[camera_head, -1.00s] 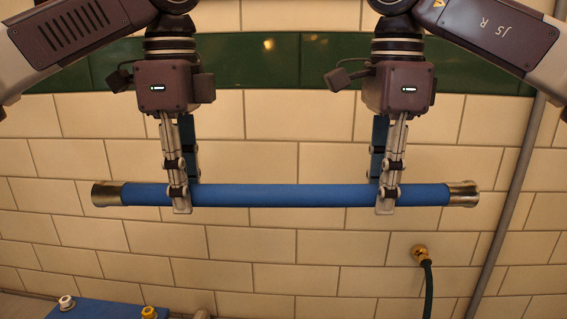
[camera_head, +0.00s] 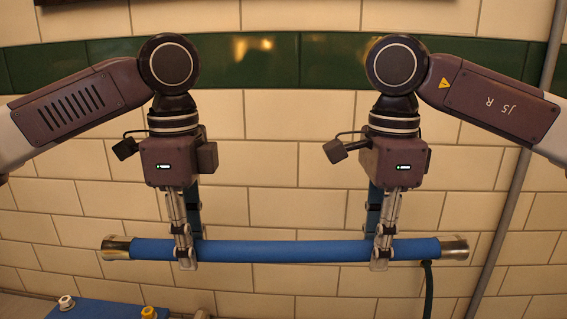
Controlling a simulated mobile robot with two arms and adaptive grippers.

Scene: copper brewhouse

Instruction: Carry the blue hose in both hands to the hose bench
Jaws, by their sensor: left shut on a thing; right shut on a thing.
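The blue hose (camera_head: 285,251) is a straight blue length with a metal coupling at each end. It hangs level across the lower middle of the head view, in front of a tiled wall. My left gripper (camera_head: 187,252) is shut on the hose near its left end. My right gripper (camera_head: 383,252) is shut on the hose near its right end. The fingers hide short parts of the hose. I cannot make out the hose bench for certain.
A blue box-like thing (camera_head: 95,309) with a white cap and a yellow cap stands at the lower left, cut off by the frame. A dark green hose (camera_head: 428,290) hangs on the wall behind the right end. A grey pipe (camera_head: 505,220) runs up the wall at the right.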

